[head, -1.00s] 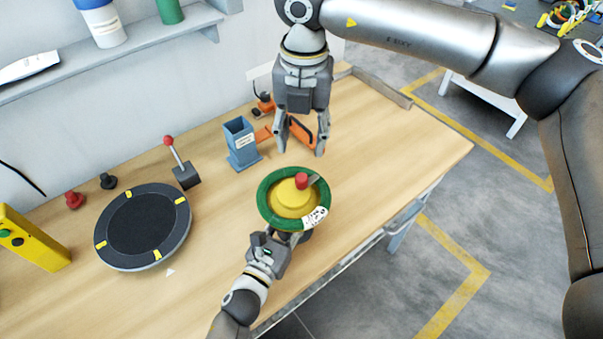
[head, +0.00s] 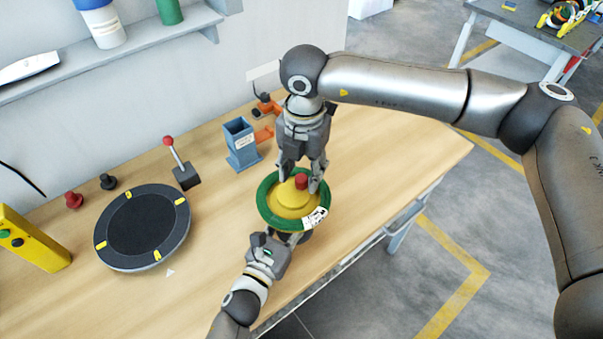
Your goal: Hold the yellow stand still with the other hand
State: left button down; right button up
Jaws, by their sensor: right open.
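The yellow stand (head: 289,203) is a round, stepped piece with a red knob (head: 301,181) on top, on the wooden table. A green coil (head: 264,212) with a white label (head: 315,219) lies around it. My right gripper (head: 299,184) is open over the stand, fingers pointing down, one on each side of the knob's area. I cannot tell whether they touch the stand. My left gripper (head: 290,239) is at the coil's near edge, below the label. Its fingertips are partly hidden by the coil, so its grip is unclear.
A black turntable (head: 143,225) with yellow marks sits to the left. A lever with a red ball (head: 183,168) and a blue holder (head: 241,146) stand behind. An orange tool (head: 264,134) lies near the holder. The table (head: 400,165) is clear to the right.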

jog(key=shift+f, duration=0.8)
jog(key=shift+c, duration=0.4)
grip_shut()
